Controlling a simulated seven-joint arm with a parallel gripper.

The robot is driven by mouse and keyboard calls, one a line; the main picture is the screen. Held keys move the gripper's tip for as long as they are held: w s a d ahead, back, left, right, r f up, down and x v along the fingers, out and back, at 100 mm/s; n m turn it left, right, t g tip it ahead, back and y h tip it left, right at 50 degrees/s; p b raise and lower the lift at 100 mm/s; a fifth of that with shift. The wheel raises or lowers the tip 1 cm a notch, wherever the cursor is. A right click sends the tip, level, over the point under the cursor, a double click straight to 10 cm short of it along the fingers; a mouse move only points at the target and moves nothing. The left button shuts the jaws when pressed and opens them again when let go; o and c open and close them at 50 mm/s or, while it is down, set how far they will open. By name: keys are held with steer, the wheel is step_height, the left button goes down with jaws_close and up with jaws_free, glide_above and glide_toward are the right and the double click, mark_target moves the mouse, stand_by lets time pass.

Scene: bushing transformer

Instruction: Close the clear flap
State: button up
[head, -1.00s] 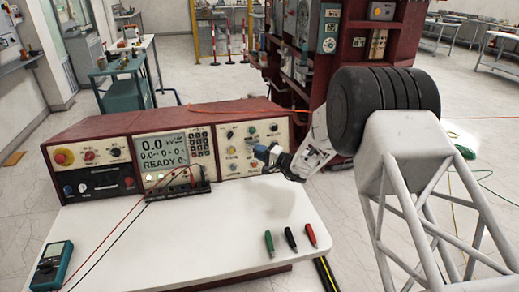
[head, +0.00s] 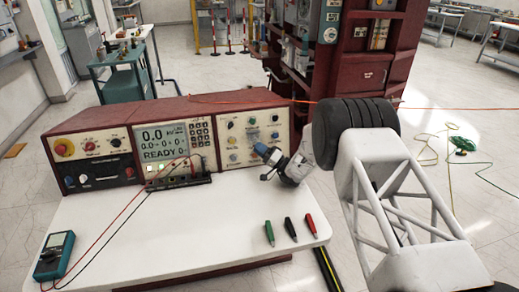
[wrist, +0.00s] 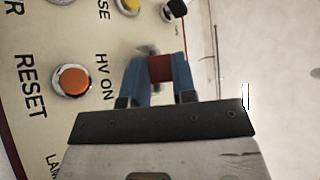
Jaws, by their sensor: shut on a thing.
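My gripper (head: 263,152) is at the right end of the test console (head: 110,118), in front of its right control panel (head: 233,138). In the wrist view the blue fingers of my gripper (wrist: 160,60) are closed around a small dark red piece (wrist: 160,70). A faint greyish, partly see-through shape (wrist: 147,50) shows just past the fingertips, beside the panel face. I cannot tell clearly whether it is the clear flap or how far it stands open. An orange button (wrist: 72,81) marked RESET is left of the fingers.
A black knob (wrist: 176,8) and a yellow button (wrist: 128,6) are beyond the fingers. On the white table (head: 200,232) lie green (head: 269,233), black (head: 290,229) and red (head: 311,225) probes and a teal meter (head: 54,255). Thin leads run across the left side.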

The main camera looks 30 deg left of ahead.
steer(key=o, duration=0.9)
steer(key=shift+d, duration=0.15)
steer(key=d, duration=0.4)
steer(key=w+d, duration=0.1)
steer(key=d, duration=0.4)
steer(key=d+f, duration=0.1)
steer(key=d, duration=0.4)
steer(key=shift+w+d+f, duration=0.1)
steer(key=shift+w+d, duration=0.05)
steer(key=shift+w, duration=0.2)
